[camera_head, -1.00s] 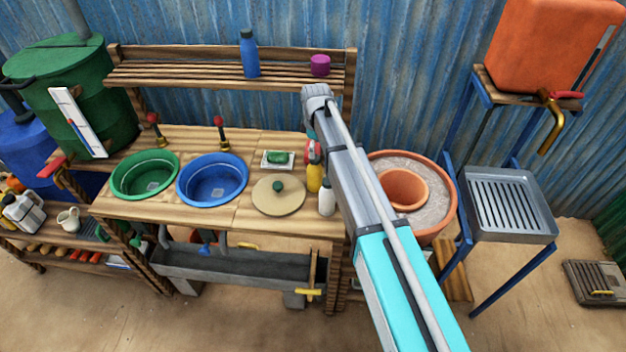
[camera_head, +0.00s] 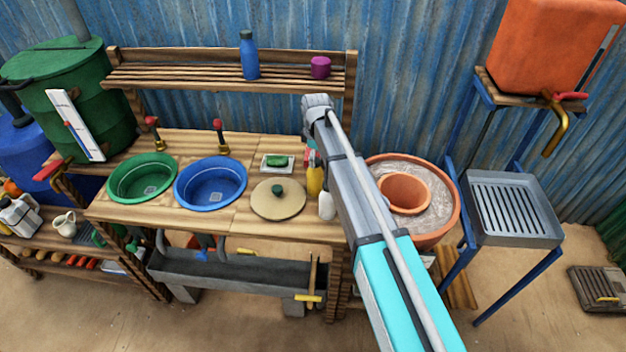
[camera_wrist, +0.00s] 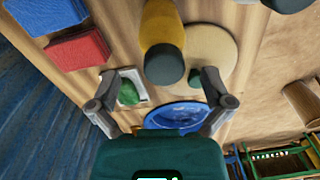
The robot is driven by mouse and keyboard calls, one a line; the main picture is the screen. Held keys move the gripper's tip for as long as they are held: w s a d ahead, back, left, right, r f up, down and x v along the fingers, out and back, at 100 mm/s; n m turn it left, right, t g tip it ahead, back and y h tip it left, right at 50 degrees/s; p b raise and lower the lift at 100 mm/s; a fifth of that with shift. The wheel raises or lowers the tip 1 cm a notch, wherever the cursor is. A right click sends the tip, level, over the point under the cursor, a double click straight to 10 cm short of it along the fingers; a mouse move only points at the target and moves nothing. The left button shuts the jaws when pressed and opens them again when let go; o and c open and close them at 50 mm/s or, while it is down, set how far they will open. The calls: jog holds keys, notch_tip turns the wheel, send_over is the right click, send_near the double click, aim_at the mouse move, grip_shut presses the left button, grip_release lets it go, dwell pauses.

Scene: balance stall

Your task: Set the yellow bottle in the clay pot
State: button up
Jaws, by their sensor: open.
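The yellow bottle (camera_head: 315,181) stands on the wooden counter, just left of my arm in the head view. In the wrist view the yellow bottle (camera_wrist: 162,28) shows its dark cap, beyond and between the spread fingers of my gripper (camera_wrist: 162,92). The clay pot (camera_head: 402,209) is a small terracotta pot set in sand inside a larger terracotta pot (camera_head: 432,239), right of my arm. Its opening is clear.
A white bottle (camera_head: 326,207) stands close to the yellow one, partly behind my arm. A round lid (camera_head: 266,204), a soap dish (camera_head: 277,168) and a blue basin (camera_head: 210,204) are to its left. Red (camera_wrist: 78,48) and blue (camera_wrist: 45,14) blocks lie beside it in the wrist view.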

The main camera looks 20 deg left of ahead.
aim_at(315, 169)
jog(key=shift+s+f+b, duration=0.15)
jog(key=shift+f+b, duration=1)
jog(key=shift+f, duration=0.1)
jog(key=shift+s+f+b, duration=0.1)
jog(key=shift+f+b, duration=1.05)
jog(key=shift+f, duration=0.1)
jog(key=c, duration=1.2)
jog(key=shift+r, duration=0.2)
jog(key=shift+c, duration=0.2)
notch_tip(315, 169, up, 10)
jog(key=p, duration=1)
jog(key=shift+f, duration=0.15)
